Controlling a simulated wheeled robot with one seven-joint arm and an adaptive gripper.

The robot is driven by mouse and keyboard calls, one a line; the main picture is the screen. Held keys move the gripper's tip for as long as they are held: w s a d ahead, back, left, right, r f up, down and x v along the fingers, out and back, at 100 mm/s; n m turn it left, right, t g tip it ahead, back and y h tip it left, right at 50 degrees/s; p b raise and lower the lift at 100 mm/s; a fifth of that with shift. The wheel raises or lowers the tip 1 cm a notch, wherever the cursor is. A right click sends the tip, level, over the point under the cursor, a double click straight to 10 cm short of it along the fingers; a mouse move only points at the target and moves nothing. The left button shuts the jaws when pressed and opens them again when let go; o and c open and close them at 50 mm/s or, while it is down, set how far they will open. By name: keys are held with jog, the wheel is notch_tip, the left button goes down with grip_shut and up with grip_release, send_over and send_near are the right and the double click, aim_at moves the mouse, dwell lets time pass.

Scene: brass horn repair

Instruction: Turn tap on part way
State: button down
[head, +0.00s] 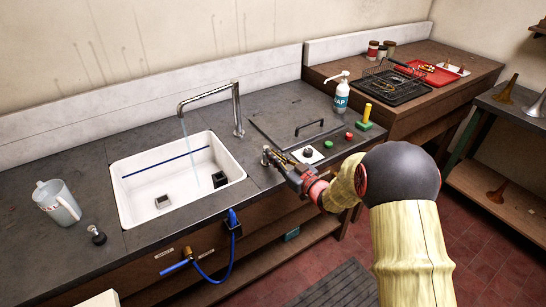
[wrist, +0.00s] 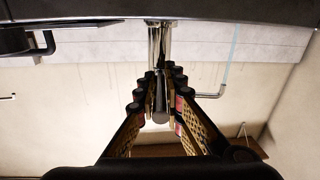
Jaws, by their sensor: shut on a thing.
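The chrome tap (head: 237,108) stands behind the right end of the white sink (head: 121,200), its spout reaching left over the basin. A thin stream of water (head: 184,127) falls from the spout; it also shows in the wrist view (wrist: 234,42). The tap's small metal handle (head: 265,153) stands on the counter just right of the sink. My gripper (head: 273,158) is at this handle. In the wrist view, my gripper's fingers (wrist: 155,88) are closed on both sides of the metal handle (wrist: 160,108).
A black hinged lid (head: 290,118), red and green buttons and a soap bottle (head: 341,96) are right of the sink. A jug (head: 58,203) and plug (head: 97,235) stand at the left. A blue hose (head: 207,272) hangs below the counter edge.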

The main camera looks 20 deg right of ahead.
jog(key=shift+w+r+n+y, duration=0.1)
jog(key=shift+n+y, duration=0.3)
jog(key=c, duration=1.9)
grip_release()
jog(key=shift+d, duration=0.1)
jog(key=v, duration=1.2)
jog(key=shift+r, duration=0.1)
